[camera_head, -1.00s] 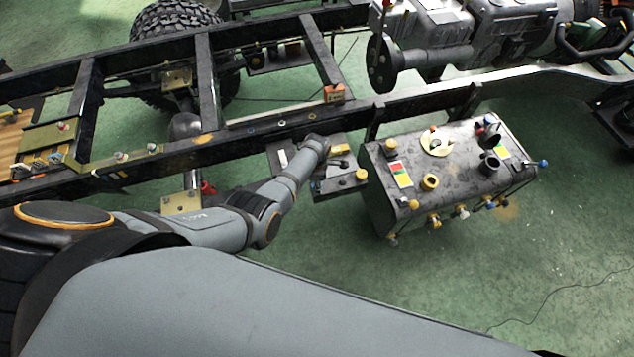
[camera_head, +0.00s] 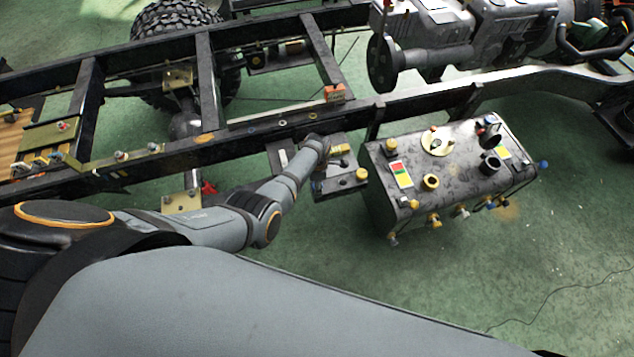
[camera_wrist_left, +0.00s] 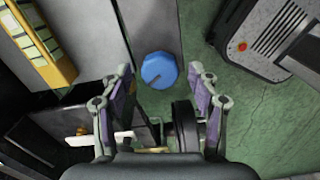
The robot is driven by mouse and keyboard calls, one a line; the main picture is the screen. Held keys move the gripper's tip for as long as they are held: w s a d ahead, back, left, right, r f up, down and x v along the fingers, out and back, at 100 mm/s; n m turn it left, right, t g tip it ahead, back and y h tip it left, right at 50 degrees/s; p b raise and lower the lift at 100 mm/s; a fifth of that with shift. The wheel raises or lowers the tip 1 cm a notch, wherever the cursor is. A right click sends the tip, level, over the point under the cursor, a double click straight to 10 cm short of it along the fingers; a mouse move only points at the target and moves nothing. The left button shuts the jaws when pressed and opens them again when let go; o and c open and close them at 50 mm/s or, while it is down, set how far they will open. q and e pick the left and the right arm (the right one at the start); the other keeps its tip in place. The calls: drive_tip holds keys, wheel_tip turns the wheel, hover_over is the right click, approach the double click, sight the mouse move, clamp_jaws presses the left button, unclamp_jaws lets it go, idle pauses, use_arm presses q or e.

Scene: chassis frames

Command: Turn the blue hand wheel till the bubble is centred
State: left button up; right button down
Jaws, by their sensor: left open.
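The blue hand wheel (camera_wrist_left: 158,70) shows in the left wrist view as a small faceted blue knob with a dark notch at its lower edge. My left gripper (camera_wrist_left: 159,77) is open, with one finger on each side of the wheel in the picture. I see no finger touching the wheel, and cannot tell how far it lies beyond the fingertips. In the head view my left arm reaches to the small plate beside the chassis rail; its wrist hides the wheel there. I cannot make out a bubble in either view. My right gripper is not in view.
A yellow block with pale green segments (camera_wrist_left: 38,45) stands at upper left in the wrist view. A grey ribbed box (camera_wrist_left: 275,38) is at upper right. In the head view a black tank (camera_head: 450,160) stands right of my wrist, and the chassis rail (camera_head: 240,138) runs behind it.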

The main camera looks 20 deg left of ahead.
use_arm(q)
wheel_tip(320, 180, up, 12)
idle(0.5)
idle(0.3)
